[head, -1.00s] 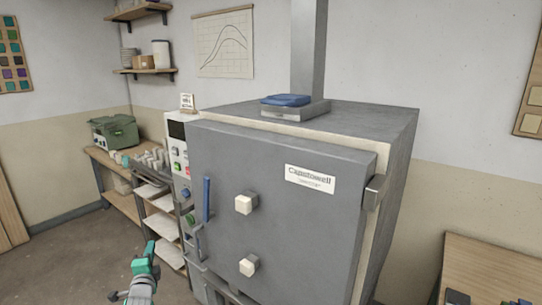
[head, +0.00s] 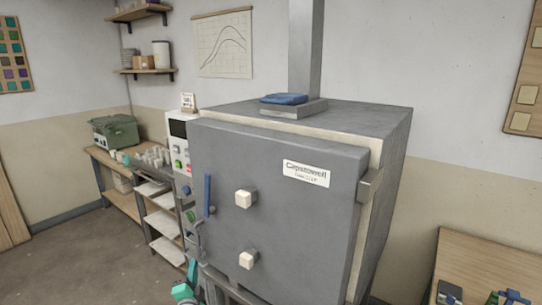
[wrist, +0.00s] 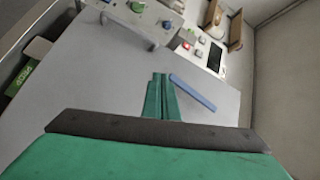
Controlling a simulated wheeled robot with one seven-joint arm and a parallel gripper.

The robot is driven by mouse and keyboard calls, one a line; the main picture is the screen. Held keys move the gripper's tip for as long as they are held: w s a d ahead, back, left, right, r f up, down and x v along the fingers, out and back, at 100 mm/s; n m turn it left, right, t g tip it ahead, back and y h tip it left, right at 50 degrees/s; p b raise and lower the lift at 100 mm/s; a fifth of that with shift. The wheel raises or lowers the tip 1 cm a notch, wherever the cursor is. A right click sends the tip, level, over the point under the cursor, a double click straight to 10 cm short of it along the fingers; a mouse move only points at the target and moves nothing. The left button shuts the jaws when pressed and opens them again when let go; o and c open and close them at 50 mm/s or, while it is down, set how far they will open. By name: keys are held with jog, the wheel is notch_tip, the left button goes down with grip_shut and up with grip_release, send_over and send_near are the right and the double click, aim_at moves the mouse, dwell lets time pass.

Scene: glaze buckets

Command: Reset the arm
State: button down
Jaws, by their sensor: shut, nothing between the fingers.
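My gripper (wrist: 159,82) shows in the wrist view with its two green fingers together and nothing between them. The fingers point toward a broad grey surface, with the blue handle bar (wrist: 193,92) just to their right in the picture. I cannot tell the gap between fingertips and bar. In the head view, part of my teal arm (head: 184,291) shows at the bottom edge, below the kiln's left side. The grey kiln door (head: 270,180) looks shut, with its blue handle (head: 207,196) at the left.
The control box (head: 180,150) stands left of the kiln and also shows in the wrist view (wrist: 205,50). Shelving with pale boards (head: 163,225) and a bench with a green case (head: 115,132) lie farther left. A wooden table (head: 490,270) is at right. Floor at left is clear.

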jog(key=s+d+f+n, duration=0.1)
jog(key=s+d+f, duration=0.2)
jog(key=d, duration=0.3)
jog(key=s+d+f+n+h, duration=0.1)
jog(key=s+d+f+n, duration=0.15)
jog(key=d, duration=0.35)
jog(key=s+d+f+n, duration=0.1)
jog(key=s+d+f, duration=0.15)
jog(key=d, duration=0.35)
jog(key=s+d+f+n, duration=0.25)
jog(key=s+d, duration=0.25)
jog(key=s, duration=0.4)
jog(key=s+d+f+n, duration=0.25)
jog(key=s+d, duration=0.25)
jog(key=s, duration=0.3)
jog(key=s+d+f+n+g, duration=0.1)
jog(key=s+d+n, duration=0.15)
jog(key=s, duration=1.75)
jog(key=s+a+r+g+h, duration=0.1)
jog(key=s+r, duration=0.2)
jog(key=s, duration=0.5)
jog(key=s+a+r+h, duration=0.1)
jog(key=s+r, duration=0.3)
jog(key=s, duration=0.4)
jog(key=shift+s+a+r+g, duration=0.3)
jog(key=shift+a+g, duration=0.1)
jog(key=shift+a, duration=0.25)
jog(key=shift+w, duration=0.1)
